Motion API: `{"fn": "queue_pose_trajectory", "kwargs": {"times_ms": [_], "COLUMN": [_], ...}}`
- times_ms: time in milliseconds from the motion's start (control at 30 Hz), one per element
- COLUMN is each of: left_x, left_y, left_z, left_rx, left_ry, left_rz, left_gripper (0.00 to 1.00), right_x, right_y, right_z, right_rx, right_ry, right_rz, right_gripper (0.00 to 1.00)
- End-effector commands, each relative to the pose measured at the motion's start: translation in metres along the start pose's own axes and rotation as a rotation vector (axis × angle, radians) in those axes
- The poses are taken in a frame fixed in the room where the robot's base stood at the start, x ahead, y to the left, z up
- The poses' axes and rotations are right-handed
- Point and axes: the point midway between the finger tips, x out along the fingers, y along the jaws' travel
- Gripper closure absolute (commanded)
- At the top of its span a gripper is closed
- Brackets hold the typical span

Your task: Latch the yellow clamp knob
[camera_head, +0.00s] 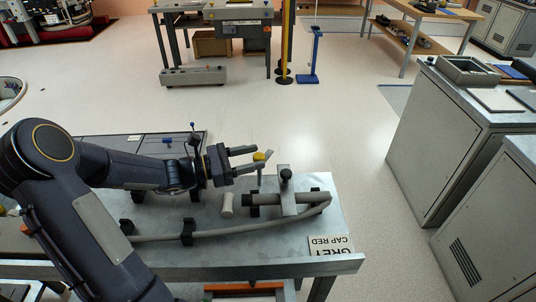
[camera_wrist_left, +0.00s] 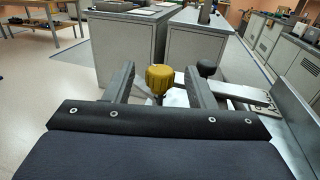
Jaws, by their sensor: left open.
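The yellow clamp knob (camera_wrist_left: 160,78) is between the two fingers of my open left gripper (camera_wrist_left: 159,85) in the left wrist view, toward their tips. In the head view the yellow knob (camera_head: 259,156) sits on top of a slim upright post, right by the fingertips of my left gripper (camera_head: 247,160). I cannot tell whether the fingers touch it. A pale lever-like piece shows beside the knob. A black knob (camera_head: 286,173) stands on a metal clamp block (camera_head: 288,196) just to the right. My right gripper is not in view.
The clamp block crosses a grey tube (camera_head: 266,198) on the metal workbench (camera_head: 217,247). A hose (camera_head: 235,229) bends along the front. A label plate (camera_head: 331,243) lies at the front right. Grey cabinets (camera_head: 442,150) stand beyond open floor.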

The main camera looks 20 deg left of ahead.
Motion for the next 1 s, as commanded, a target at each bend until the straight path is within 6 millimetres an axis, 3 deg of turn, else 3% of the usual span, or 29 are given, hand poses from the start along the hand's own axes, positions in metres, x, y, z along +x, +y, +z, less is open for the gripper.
{"fn": "queue_pose_trajectory", "kwargs": {"times_ms": [100, 300, 600, 933, 1000], "left_x": [0.02, 0.039, 0.042, 0.042, 0.042], "left_y": [-0.001, -0.001, -0.001, -0.001, -0.001], "left_z": [0.0, 0.0, 0.0, 0.0, 0.0], "left_rx": [-0.001, 0.002, 0.002, 0.002, 0.002], "left_ry": [-0.001, 0.0, 0.002, 0.002, 0.002], "left_rz": [-0.004, -0.003, -0.001, -0.001, -0.001], "left_gripper": [0.5, 0.5, 0.5, 0.92, 0.95], "right_x": [0.001, 0.001, 0.001, 0.001, 0.001], "right_y": [0.0, 0.001, 0.001, 0.001, 0.001], "right_z": [0.001, 0.001, 0.001, 0.001, 0.001], "right_rx": [0.0, 0.0, 0.0, 0.0, 0.0], "right_ry": [0.0, 0.0, 0.0, 0.0, 0.0], "right_rz": [0.0, 0.0, 0.0, 0.0, 0.0], "right_gripper": [0.5, 0.5, 0.5, 0.5, 0.5]}}
